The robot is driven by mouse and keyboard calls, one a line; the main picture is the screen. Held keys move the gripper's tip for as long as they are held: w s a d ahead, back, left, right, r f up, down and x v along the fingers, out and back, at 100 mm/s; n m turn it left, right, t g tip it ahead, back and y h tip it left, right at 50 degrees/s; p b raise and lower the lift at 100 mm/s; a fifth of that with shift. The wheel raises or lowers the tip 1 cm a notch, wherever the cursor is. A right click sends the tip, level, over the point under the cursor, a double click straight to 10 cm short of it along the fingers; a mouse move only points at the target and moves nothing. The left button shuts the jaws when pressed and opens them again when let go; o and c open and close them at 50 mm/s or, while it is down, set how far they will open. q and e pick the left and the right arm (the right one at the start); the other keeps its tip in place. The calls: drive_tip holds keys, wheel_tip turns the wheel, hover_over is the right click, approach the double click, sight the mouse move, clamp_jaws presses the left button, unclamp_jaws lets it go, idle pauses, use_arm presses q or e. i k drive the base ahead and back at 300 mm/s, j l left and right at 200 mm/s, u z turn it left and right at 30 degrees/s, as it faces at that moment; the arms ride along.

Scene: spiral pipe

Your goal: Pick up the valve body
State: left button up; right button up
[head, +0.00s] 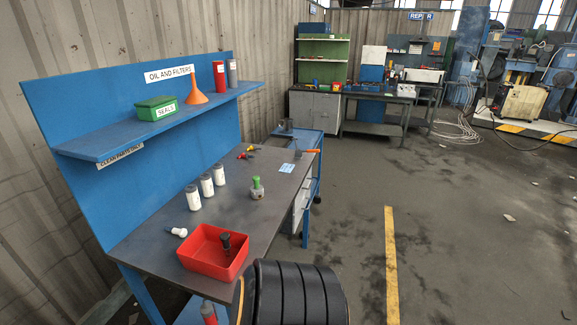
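A small grey metal fitting with a green upright top (257,188) stands on the dark workbench top (225,215), right of the middle and near the right edge. It looks like the valve body, and nothing touches it. A red open bin (205,268) sits at the near end of the bench, with a dark fitting (226,243) upright in it. Neither of my grippers shows in the head view, so I cannot see their state.
A white bulb-shaped item (177,232) lies nearer. A blue shelf (150,128) overhangs the bench's back. A dark ribbed shape (300,295), unidentified, hides the near right corner. Floor to the right is mostly clear.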

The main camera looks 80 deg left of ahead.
sight(258, 194)
drive_tip(key=i+u, duration=0.15)
drive_tip(key=u, duration=0.25)
drive_tip(key=i+u, duration=0.2)
drive_tip(key=u, duration=0.2)
drive_tip(key=i+u, duration=0.15)
drive_tip(key=u, duration=0.25)
drive_tip(key=i+l+u, duration=0.15)
drive_tip(key=u, duration=0.25)
drive_tip(key=i+u, duration=0.2)
drive_tip(key=u, duration=0.25)
drive_tip(key=i+u, duration=0.2)
drive_tip(key=u, duration=0.2)
drive_tip(key=i+u, duration=0.2)
drive_tip(key=u, duration=0.25)
drive_tip(key=i+l+u, duration=0.15)
drive_tip(key=u, duration=0.3)
drive_tip(key=i+l+u, duration=0.15)
drive_tip(key=u, duration=0.3)
drive_tip(key=i+l+u, duration=0.1)
drive_tip(key=l+u, duration=0.15)
drive_tip(key=u, duration=0.15)
drive_tip(key=i+l+u, duration=0.1)
drive_tip(key=l+u, duration=0.15)
drive_tip(key=u, duration=0.2)
